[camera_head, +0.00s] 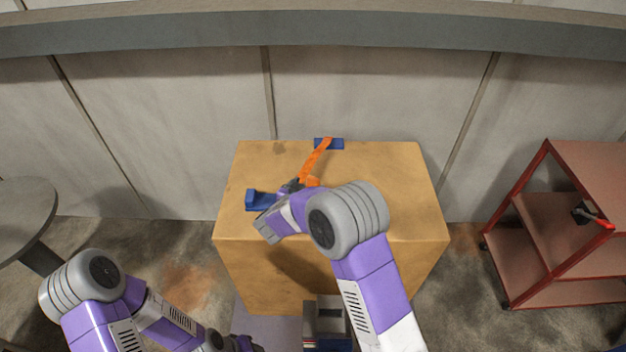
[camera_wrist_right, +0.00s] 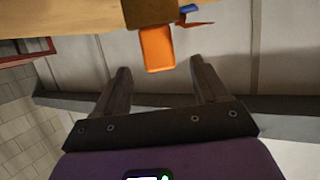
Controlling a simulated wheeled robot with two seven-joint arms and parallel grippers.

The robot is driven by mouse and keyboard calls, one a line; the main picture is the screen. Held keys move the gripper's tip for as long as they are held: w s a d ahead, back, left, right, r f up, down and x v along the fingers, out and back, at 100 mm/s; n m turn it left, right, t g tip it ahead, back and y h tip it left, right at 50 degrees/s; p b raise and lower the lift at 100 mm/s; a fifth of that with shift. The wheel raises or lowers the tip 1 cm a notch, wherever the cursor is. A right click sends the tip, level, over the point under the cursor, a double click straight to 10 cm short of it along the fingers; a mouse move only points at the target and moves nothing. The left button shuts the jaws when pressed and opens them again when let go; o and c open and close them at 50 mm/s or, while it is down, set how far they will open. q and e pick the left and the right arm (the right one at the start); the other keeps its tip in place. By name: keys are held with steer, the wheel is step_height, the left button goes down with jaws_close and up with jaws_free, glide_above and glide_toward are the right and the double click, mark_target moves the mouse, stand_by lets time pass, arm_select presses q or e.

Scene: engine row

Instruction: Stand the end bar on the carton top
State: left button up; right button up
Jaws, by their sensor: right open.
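The carton (camera_head: 390,200) stands in the middle with a flat tan top. My right gripper (camera_head: 293,186) is low over the carton top, partly hidden behind my own wrist. In the right wrist view the gripper (camera_wrist_right: 162,80) is open, with nothing between its fingertips. An orange block (camera_wrist_right: 157,48), joined to or against a brown piece (camera_wrist_right: 148,12), is just ahead of the fingers. The orange block also shows in the head view (camera_head: 313,182). I cannot tell for sure whether it is the end bar. My left arm is low at the left; its gripper does not show.
A long orange strip (camera_head: 316,158) runs back to a blue piece (camera_head: 329,143) at the carton's far edge. Another blue piece (camera_head: 260,201) is at the left. A red-framed cart (camera_head: 570,235) stands right, a round table (camera_head: 22,215) left. The carton top's right side is clear.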

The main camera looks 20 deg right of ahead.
steer(key=shift+v, duration=2.75)
